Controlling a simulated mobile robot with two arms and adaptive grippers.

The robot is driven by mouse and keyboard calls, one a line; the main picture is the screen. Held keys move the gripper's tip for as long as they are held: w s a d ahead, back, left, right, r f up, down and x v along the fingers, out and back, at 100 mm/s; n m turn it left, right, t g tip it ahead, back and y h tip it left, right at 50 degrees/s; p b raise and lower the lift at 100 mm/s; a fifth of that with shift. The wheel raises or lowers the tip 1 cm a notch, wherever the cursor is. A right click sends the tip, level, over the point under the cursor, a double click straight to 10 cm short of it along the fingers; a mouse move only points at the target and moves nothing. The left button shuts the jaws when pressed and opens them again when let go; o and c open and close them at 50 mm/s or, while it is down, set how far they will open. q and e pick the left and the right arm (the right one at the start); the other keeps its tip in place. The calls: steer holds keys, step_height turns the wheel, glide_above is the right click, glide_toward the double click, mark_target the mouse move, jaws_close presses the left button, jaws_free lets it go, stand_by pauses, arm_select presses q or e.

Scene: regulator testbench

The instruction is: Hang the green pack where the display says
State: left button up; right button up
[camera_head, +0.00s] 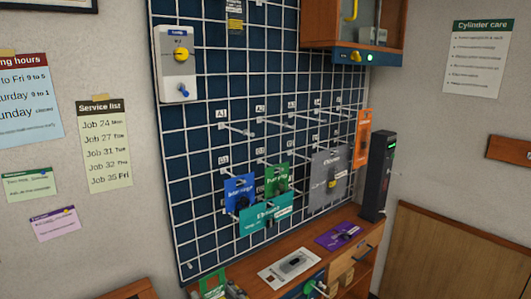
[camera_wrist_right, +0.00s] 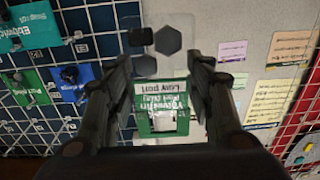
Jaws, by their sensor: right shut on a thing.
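In the right wrist view a green pack (camera_wrist_right: 163,122) with a white label and a clear blister with dark parts is held between the two fingers of my right gripper (camera_wrist_right: 163,68). Its print appears upside down there. The pack is in front of the board. Another green pack (camera_head: 283,169) hangs on the grid board (camera_head: 205,150) beside a blue pack (camera_head: 238,187), above a teal pack (camera_head: 252,224). Tags A1 to A4 mark an upper row of hooks (camera_head: 240,130). A dark upright device (camera_head: 378,175) has a small green-lit display, unreadable. My left gripper is out of view.
A grey pack (camera_head: 323,195) and an orange pack (camera_head: 362,140) hang at the right of the board. The wooden bench (camera_head: 240,272) below holds a white card (camera_head: 290,268) and a purple pack (camera_head: 338,235). A white unit with a yellow knob (camera_head: 178,65) is mounted upper left.

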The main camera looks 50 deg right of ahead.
steer(key=w+d+r+m+g+h+p, duration=0.1)
steer(key=w+d+r+m+h+p, duration=0.15)
steer(key=d+r, duration=1)
steer(key=w+d+r+m+h+p, duration=0.1)
steer(key=w+d+r+h+p, duration=0.2)
steer(key=d+r, duration=0.9)
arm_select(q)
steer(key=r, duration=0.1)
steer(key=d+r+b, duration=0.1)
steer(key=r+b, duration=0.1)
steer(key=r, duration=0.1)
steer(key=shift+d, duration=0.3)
arm_select(e)
steer(key=w, duration=0.9)
steer(key=shift+w+a+f, duration=0.2)
steer(key=shift+a+f, duration=0.05)
steer(key=o, duration=1.2)
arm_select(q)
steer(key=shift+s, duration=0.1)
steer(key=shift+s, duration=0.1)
